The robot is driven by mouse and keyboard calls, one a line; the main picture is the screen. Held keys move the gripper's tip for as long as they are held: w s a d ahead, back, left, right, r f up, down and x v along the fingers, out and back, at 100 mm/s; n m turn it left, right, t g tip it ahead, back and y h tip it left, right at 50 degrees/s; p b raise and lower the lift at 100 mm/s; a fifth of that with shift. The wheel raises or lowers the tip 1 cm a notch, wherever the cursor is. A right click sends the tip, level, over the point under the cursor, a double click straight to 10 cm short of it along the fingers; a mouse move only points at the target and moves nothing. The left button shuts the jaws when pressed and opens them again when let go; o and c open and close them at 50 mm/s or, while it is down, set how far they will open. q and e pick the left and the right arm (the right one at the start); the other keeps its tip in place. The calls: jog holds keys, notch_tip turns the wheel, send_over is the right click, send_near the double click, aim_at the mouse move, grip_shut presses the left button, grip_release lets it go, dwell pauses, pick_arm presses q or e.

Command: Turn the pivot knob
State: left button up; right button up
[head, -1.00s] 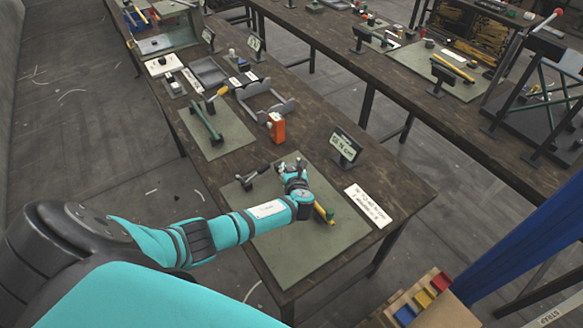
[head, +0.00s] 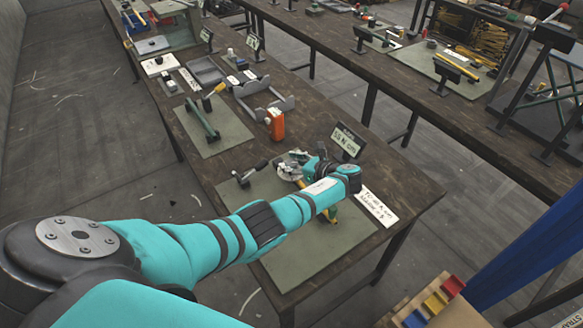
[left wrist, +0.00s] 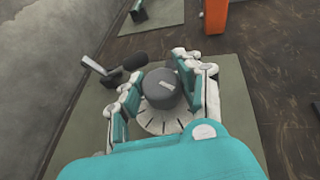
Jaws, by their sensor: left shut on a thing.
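The pivot knob (left wrist: 160,88) is a dark grey round knob with a light mark on top, seen in the left wrist view. It sits over a pale dial plate (left wrist: 158,122) with radial tick lines. My left gripper (left wrist: 158,92) has its white and teal fingers on both sides of the knob and is shut on it. In the head view my left gripper (head: 293,164) is at the far part of the green mat (head: 300,250), and its fingers and wrist hide most of the knob. My right gripper is not in view.
A black-handled lever (head: 250,174) stands left of the gripper. A display (head: 346,142) stands close behind my wrist. A white card (head: 380,208) lies at the right. An orange box (head: 276,124) stands farther back.

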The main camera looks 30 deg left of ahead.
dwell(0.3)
pick_arm(q)
jog(key=o, duration=1.2)
jog(key=shift+d+r, duration=0.1)
jog(key=shift+d, duration=0.05)
jog(key=v, duration=1.1)
jog(key=shift+d+r, duration=0.1)
jog(key=shift+d, duration=0.2)
